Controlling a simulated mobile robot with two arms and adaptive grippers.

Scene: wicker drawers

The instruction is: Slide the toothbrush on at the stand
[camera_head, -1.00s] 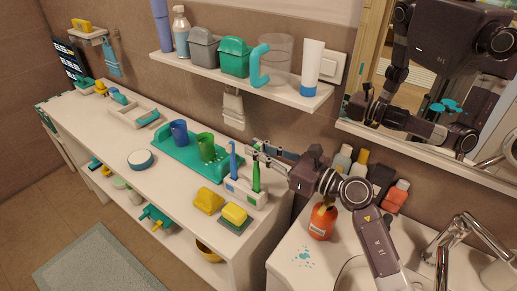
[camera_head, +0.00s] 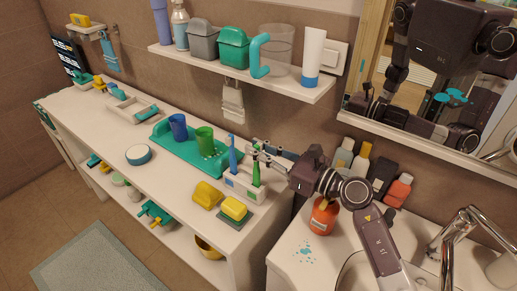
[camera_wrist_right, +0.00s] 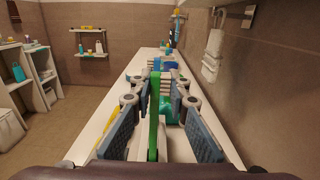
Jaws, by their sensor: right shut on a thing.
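The white toothbrush stand (camera_head: 244,188) is on the countertop near its right front end. A blue toothbrush (camera_head: 232,155) is upright at its left side. A green toothbrush (camera_head: 256,174) is upright at its right side, its lower end at the stand; I cannot tell how far it sits in. My right gripper (camera_head: 259,158) is shut on the green toothbrush, coming in from the right. In the right wrist view the green toothbrush (camera_wrist_right: 154,115) stands between the two finger pads. My left gripper is not in view.
A yellow block (camera_head: 206,194) and a yellow sponge (camera_head: 234,208) lie just in front of the stand. A teal tray (camera_head: 168,148) with blue and green cups is to the left. A wall shelf (camera_head: 300,90) hangs above. An orange bottle (camera_head: 323,216) stands on the sink counter.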

